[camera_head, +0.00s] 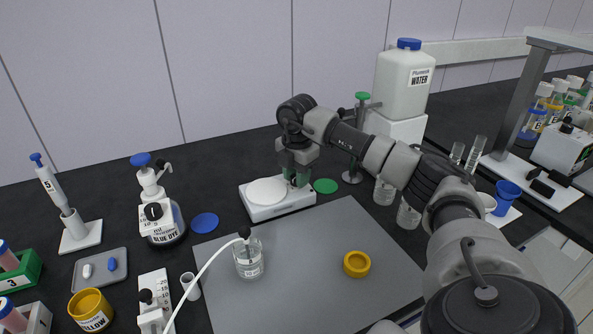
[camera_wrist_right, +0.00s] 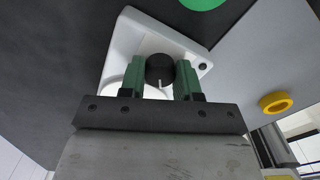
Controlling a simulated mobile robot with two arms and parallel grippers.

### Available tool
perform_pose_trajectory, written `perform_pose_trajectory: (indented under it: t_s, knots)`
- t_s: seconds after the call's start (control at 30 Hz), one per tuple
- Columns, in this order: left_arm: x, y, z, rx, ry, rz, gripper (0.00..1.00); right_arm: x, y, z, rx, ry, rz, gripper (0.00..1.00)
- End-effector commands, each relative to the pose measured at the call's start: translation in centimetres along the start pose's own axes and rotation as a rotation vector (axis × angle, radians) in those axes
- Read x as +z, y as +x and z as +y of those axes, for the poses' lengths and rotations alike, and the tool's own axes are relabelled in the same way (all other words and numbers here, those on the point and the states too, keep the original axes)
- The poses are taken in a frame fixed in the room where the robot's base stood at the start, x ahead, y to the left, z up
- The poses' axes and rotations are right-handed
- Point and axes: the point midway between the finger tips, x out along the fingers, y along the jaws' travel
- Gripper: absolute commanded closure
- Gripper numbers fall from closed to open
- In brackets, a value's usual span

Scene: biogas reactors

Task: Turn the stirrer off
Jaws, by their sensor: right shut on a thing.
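The stirrer (camera_head: 283,209) is a low white box with a round white plate (camera_head: 266,191) on top, at the back edge of the grey mat. My right gripper (camera_head: 295,172) points down over the stirrer's right end. In the right wrist view the stirrer's white body (camera_wrist_right: 140,35) carries a round black knob (camera_wrist_right: 159,68) with a white pointer line. The green fingers of my right gripper (camera_wrist_right: 160,78) stand on both sides of the knob and are shut on it. In the head view the gripper mostly hides the knob. My left gripper is not in view.
A beaker (camera_head: 249,262) with a white tube stands on the grey mat (camera_head: 318,290), with a yellow ring (camera_head: 356,264) to its right. A blue dye bottle (camera_head: 165,222) stands left of the stirrer. A water canister (camera_head: 404,82) stands behind my right arm.

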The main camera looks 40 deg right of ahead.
Motion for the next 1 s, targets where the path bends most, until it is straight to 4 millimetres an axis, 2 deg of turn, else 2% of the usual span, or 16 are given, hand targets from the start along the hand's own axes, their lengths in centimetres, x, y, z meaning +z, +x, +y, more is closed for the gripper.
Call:
perform_pose_trajectory:
  t_s: [0.03,0.2,0.57,0.6,0.73,1.0]
  knots:
    - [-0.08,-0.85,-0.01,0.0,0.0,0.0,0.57,-0.01,-0.41,-0.02,-0.002,-0.051,0.002,0.91]
    - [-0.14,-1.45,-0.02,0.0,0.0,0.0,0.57,0.0,-0.24,0.0,0.0,-0.19,0.005,0.91]
    - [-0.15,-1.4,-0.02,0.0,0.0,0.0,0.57,0.0,-0.07,0.02,0.002,-0.22,0.005,0.91]
    - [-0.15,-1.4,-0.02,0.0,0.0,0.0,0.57,-0.01,-0.07,0.03,0.002,-0.22,0.005,0.62]
    - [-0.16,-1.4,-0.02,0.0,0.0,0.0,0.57,-0.01,-0.06,0.02,0.002,-0.22,0.005,0.42]
    - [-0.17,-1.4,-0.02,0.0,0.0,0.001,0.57,-0.05,-0.03,0.03,0.001,-0.22,0.005,0.42]
